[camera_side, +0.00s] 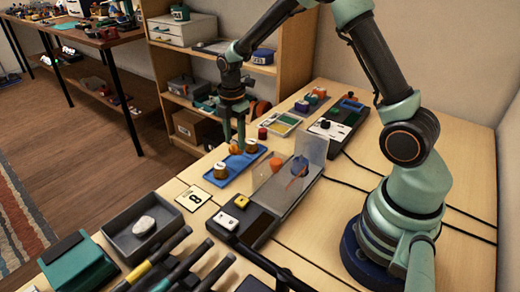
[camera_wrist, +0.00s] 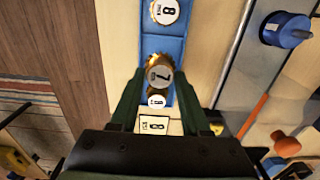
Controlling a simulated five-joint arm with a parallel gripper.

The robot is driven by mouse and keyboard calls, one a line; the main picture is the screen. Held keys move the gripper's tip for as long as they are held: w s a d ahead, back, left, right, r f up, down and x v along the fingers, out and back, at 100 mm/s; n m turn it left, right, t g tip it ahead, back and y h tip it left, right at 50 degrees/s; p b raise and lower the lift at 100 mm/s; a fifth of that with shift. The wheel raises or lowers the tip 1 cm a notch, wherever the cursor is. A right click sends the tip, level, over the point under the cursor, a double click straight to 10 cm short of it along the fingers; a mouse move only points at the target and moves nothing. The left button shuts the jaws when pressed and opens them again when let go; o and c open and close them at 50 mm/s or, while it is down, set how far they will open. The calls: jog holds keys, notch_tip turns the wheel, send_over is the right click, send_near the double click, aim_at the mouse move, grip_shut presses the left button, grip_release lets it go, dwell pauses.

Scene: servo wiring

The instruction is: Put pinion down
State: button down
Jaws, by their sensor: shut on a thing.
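My gripper (camera_side: 237,147) shows in the side view above the middle of a blue tray (camera_side: 209,181). In the wrist view its two fingers (camera_wrist: 160,78) are closed on a brass toothed pinion (camera_wrist: 158,60) with a round label reading 7. The tray (camera_wrist: 176,48) lies beneath it. A brass pinion labelled 8 (camera_wrist: 164,12) sits at the tray's far end, also in the side view (camera_side: 250,145). A smaller white-topped one (camera_wrist: 157,101) is at the near end, also in the side view (camera_side: 221,170). I cannot tell whether the held pinion touches the tray.
A card marked 8 (camera_side: 194,198) lies by the tray's near end. Right of the tray is a grey fixture with a clear upright panel (camera_side: 313,145) and an orange knob (camera_side: 276,164). A grey bin (camera_side: 143,225) and several tools stand in front. A red cylinder (camera_side: 262,133) is behind.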

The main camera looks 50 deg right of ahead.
aim_at(235, 142)
jog(key=shift+f, duration=1.85)
jog(key=shift+f, duration=0.15)
jog(key=shift+c, duration=1.9)
grip_release()
